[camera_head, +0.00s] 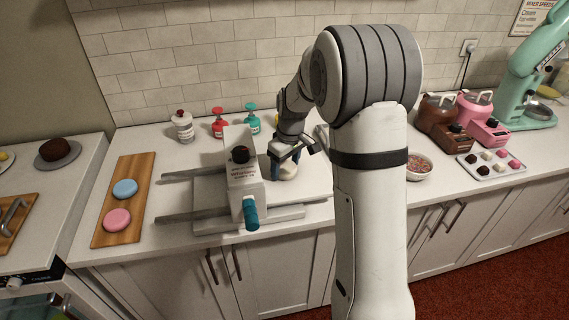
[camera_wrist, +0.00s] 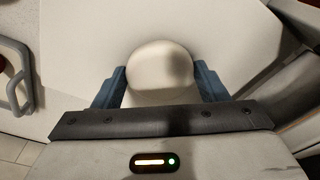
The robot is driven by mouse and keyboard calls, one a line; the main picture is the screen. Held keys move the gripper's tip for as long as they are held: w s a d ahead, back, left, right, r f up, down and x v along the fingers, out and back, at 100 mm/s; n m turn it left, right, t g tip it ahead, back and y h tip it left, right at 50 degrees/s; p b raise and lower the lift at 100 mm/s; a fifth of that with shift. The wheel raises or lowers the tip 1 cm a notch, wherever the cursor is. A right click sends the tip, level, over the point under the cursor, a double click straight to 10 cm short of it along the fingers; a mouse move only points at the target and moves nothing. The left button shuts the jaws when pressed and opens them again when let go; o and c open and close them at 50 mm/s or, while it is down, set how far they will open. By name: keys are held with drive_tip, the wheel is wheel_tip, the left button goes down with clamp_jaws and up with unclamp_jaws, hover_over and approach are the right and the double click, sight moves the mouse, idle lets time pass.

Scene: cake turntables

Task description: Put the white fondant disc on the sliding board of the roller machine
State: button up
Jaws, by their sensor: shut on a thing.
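My gripper (camera_head: 284,170) is just right of the roller machine (camera_head: 241,182), pointing down. Its blue fingers are shut on the white fondant disc (camera_wrist: 160,62), one finger on each side, in the wrist view. The disc is partly visible as a pale shape in the head view (camera_head: 289,172). A pale flat surface lies below the disc; I cannot tell whether the disc touches it. The machine has a dark knob on top, a teal handle, two grey rails to the left and a flat grey base (camera_head: 285,212).
A wooden board (camera_head: 135,180) with a blue disc (camera_head: 125,188) and a pink disc (camera_head: 117,219) lies left of the rails. A sprinkle bowl (camera_head: 418,167) is right of my arm.

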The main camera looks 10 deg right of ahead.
sight(289, 173)
drive_tip(key=o, duration=0.6)
drive_tip(key=shift+f, duration=0.1)
drive_tip(key=o, duration=0.4)
drive_tip(key=shift+o, duration=0.2)
wheel_tip(289, 173, up, 11)
drive_tip(key=s, duration=0.1)
drive_tip(key=s+r+m, duration=0.2)
drive_tip(key=s+r, duration=0.1)
drive_tip(key=s, duration=0.5)
drive_tip(key=s+f+m+t, duration=0.1)
drive_tip(key=s+f+m, duration=0.1)
drive_tip(key=s, duration=0.7)
drive_tip(key=s+f+m, duration=0.1)
drive_tip(key=s+m, duration=0.1)
drive_tip(key=s, duration=0.8)
drive_tip(key=shift+s+f+m+t+h+b, duration=0.2)
drive_tip(key=shift+f+m+t+h+b, duration=0.15)
drive_tip(key=shift+m+t+h+b, duration=0.1)
